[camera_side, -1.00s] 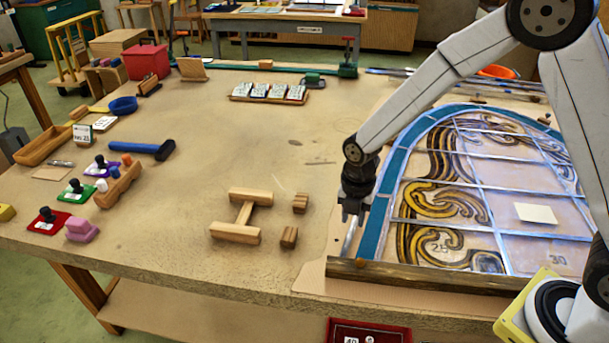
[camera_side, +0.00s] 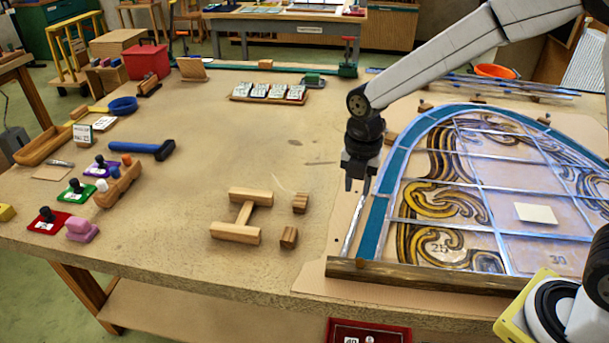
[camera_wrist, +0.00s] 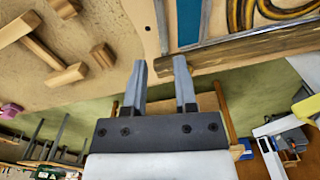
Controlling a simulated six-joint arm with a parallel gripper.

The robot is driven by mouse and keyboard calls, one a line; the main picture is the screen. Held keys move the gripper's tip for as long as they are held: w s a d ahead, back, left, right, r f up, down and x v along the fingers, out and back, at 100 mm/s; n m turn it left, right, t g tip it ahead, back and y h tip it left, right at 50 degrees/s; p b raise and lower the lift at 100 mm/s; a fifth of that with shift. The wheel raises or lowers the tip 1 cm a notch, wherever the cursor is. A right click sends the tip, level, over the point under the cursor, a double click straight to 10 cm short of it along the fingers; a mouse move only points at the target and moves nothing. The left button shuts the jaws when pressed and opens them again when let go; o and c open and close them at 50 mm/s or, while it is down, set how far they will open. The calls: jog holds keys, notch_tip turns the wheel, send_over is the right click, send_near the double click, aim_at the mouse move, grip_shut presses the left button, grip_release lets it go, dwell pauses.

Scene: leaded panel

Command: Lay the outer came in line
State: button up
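The outer came is a thin silver strip (camera_side: 355,224) lying along the left outside of the teal border (camera_side: 375,226) of the leaded panel. Its near end is by the dark wooden batten (camera_side: 430,277); its far part passes behind my gripper. My gripper (camera_side: 355,184) points down above the came's upper visible part, apparently clear of it. In the wrist view the came (camera_wrist: 162,26) shows as a narrow strip left of the teal border (camera_wrist: 188,22). There my gripper's fingers (camera_wrist: 161,64) are apart with nothing between them.
A wooden H-shaped block (camera_side: 240,215) and two small wooden blocks (camera_side: 289,237) lie left of the panel. A blue-handled hammer (camera_side: 145,149) and stamps lie farther left. A cream card (camera_side: 535,213) rests on the panel. The table's middle is clear.

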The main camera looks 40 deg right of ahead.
dwell(0.4)
jog(key=s+d+f+m+t, duration=0.1)
jog(key=s+d+m, duration=0.2)
jog(key=m, duration=0.9)
jog(key=s+d+m+t, duration=0.1)
jog(key=s+d+m, duration=0.2)
jog(key=s+m, duration=0.6)
jog(key=m, duration=0.3)
jog(key=shift+d+f+m+t, duration=0.3)
jog(key=shift+d+f+m, duration=0.05)
jog(key=shift+d+m, duration=0.05)
